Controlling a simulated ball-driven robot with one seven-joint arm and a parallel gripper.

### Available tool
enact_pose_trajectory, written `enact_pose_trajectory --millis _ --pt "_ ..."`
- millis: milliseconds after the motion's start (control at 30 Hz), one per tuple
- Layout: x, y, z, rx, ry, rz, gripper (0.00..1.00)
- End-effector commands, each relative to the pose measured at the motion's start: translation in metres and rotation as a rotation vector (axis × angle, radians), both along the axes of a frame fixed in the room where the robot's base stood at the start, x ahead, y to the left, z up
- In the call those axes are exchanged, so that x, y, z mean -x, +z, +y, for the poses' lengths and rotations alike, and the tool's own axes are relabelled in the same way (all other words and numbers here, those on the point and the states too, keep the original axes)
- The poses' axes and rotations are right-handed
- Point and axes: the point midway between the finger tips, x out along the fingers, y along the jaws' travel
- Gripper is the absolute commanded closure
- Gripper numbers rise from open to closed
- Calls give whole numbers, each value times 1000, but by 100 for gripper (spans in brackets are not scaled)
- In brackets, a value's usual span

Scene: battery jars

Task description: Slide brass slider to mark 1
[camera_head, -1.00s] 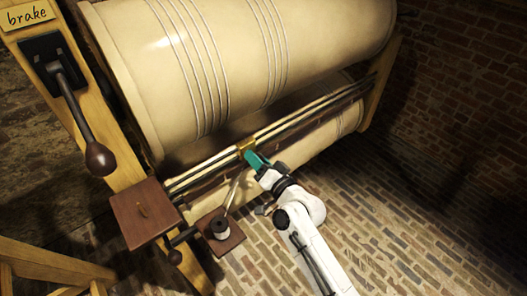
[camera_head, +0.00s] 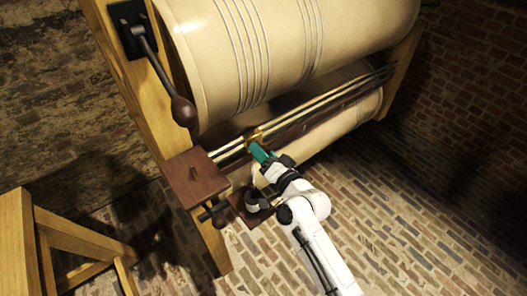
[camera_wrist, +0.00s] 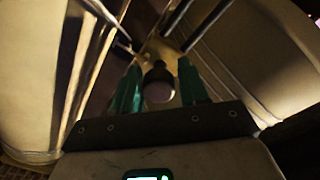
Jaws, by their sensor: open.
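The brass slider (camera_head: 253,135) sits on the two long rails below the large cream drum, near their left end. In the wrist view the slider's brass plate (camera_wrist: 160,48) shows with a round dark knob (camera_wrist: 158,85) in front of it. My gripper (camera_head: 260,152) has green fingers and is at the slider. In the wrist view my gripper (camera_wrist: 158,90) is open, with one finger on each side of the knob. I cannot tell whether either finger touches it. I see no readable mark numbers along the rails.
A brown wooden box (camera_head: 195,177) stands at the left end of the rails. A dark lever with a ball end (camera_head: 183,111) hangs above it. A small platform with a spool (camera_head: 254,201) is close beside my arm. Brick floor (camera_head: 400,200) is open at right.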

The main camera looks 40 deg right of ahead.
Motion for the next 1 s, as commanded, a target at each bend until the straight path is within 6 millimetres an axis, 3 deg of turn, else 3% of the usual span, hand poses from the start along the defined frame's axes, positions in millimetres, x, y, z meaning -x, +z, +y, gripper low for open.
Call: enact_pose_trajectory --millis 200,533,1000 --pt "0 -1 2 -1 4 2 39" --pt "6 -1 1 0 1 1 39" --pt "84 -2 10 1 4 2 39"
